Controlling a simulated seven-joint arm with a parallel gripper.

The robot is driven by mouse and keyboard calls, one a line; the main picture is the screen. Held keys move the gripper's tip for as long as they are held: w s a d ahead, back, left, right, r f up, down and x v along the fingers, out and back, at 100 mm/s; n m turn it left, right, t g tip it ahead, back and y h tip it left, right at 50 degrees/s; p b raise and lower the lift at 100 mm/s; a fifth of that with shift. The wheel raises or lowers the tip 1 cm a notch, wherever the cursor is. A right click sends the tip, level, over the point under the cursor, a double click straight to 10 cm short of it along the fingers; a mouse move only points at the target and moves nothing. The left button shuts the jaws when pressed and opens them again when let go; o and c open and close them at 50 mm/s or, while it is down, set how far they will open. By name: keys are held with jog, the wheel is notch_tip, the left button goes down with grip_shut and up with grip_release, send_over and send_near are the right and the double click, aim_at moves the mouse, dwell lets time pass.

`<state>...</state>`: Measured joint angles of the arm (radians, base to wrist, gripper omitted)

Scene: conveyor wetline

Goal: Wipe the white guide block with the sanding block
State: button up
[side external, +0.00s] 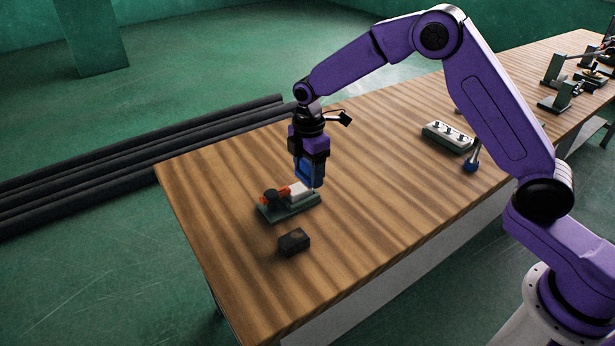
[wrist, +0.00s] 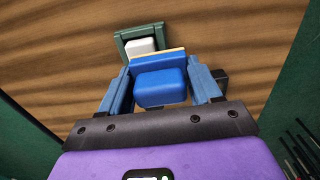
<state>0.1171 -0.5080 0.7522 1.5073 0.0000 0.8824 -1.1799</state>
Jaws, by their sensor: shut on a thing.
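My gripper (side external: 309,180) points down over the near part of the table. In the wrist view my gripper (wrist: 161,78) is shut on the blue sanding block (wrist: 161,87), which has a thin tan layer along its far edge. The white guide block (wrist: 140,46) lies just beyond it, partly hidden by the sanding block. In the side view the white guide block (side external: 299,188) sits on a green base (side external: 291,211) beside an orange and dark part (side external: 274,196). The sanding block is at or just above the guide block; I cannot tell whether they touch.
A dark block (side external: 294,242) lies on the wooden table (side external: 220,190) in front of the green base. A white strip with dark knobs (side external: 447,137) and a blue-ended tool (side external: 471,164) lie to the right. Several green fixtures (side external: 560,95) stand at the far right.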

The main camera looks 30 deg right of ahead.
jog(key=shift+r, duration=2.2)
